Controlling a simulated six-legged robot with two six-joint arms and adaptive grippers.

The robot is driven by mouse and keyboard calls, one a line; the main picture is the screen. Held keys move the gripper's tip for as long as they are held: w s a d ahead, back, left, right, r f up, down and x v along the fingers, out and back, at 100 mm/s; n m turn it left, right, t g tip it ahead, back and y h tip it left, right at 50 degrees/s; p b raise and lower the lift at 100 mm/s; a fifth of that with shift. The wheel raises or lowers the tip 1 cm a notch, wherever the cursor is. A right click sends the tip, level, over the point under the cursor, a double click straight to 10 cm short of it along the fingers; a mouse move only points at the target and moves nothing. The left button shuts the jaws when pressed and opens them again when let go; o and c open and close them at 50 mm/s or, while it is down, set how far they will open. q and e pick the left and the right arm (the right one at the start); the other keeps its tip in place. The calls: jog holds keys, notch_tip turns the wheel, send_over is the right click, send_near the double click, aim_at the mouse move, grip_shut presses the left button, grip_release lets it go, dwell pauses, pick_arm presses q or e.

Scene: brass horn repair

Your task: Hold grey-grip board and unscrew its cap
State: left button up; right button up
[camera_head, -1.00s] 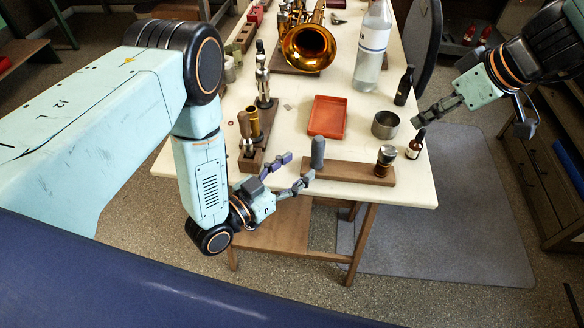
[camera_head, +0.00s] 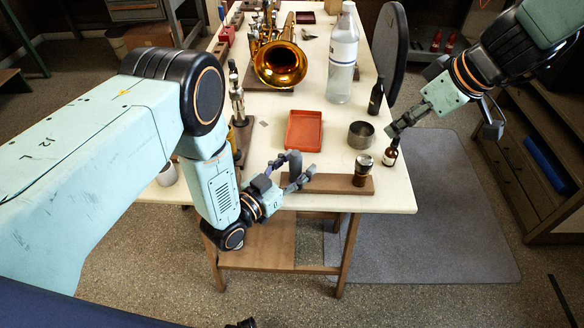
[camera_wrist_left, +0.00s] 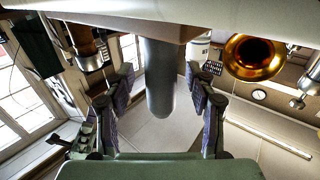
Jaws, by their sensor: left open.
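The wooden board (camera_head: 325,184) lies near the table's front edge. In the left wrist view, the grey grip (camera_wrist_left: 160,80) sits between the spread fingers, with visible gaps on both sides. My right gripper (camera_head: 442,128) is open and empty, up to the right of the cap, one finger near the small brown bottle.
A small brown bottle (camera_head: 390,152) stands right of the board, and a metal cup (camera_head: 361,134) behind it. A red tray (camera_head: 304,130) lies behind the board. A dark bottle (camera_head: 376,96), a clear bottle (camera_head: 342,55) and a brass horn (camera_head: 280,64) stand farther back.

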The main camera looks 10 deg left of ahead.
pick_arm(q)
jog(key=shift+c, duration=1.4)
grip_shut()
